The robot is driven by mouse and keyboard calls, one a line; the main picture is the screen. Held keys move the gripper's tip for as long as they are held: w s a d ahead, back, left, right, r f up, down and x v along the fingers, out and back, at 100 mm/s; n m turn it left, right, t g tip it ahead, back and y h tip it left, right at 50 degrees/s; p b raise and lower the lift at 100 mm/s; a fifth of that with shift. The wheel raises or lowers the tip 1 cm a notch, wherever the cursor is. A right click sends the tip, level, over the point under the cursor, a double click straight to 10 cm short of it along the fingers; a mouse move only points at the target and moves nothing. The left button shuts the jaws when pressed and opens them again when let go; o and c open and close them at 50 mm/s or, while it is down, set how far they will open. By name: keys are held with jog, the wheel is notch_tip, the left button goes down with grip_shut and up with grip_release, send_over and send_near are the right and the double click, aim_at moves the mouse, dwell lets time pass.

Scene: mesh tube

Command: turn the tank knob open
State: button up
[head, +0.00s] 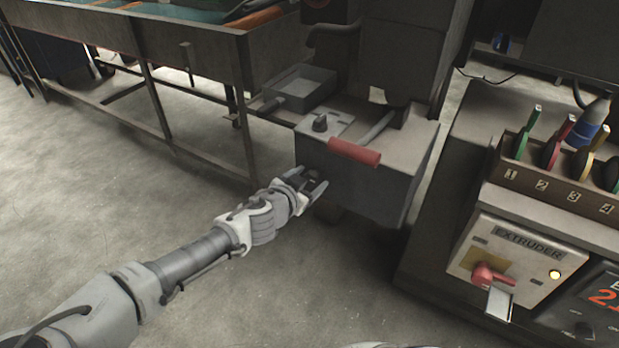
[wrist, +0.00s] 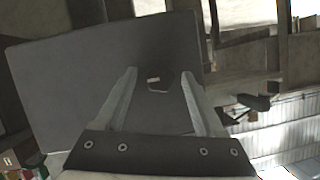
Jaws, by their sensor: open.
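A dark knob (head: 320,123) stands on a pale plate on top of a grey box-shaped tank (head: 350,185) in the head view. A red cylindrical handle (head: 354,152) lies along the top front edge of the tank, to the right of the knob. My gripper (head: 312,181) is open and empty, below and in front of the knob, close to the tank's front face. In the wrist view my open fingers (wrist: 158,76) point at a large grey flat surface, with a small light-edged mark between them. I cannot make out the knob there.
An extruder panel (head: 516,262) with a red switch and a rack of numbered coloured spools (head: 560,165) are at the right. The floor at left is clear.

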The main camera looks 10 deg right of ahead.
grip_shut()
jog(key=shift+r+p, duration=0.1)
jog(key=shift+p, duration=0.2)
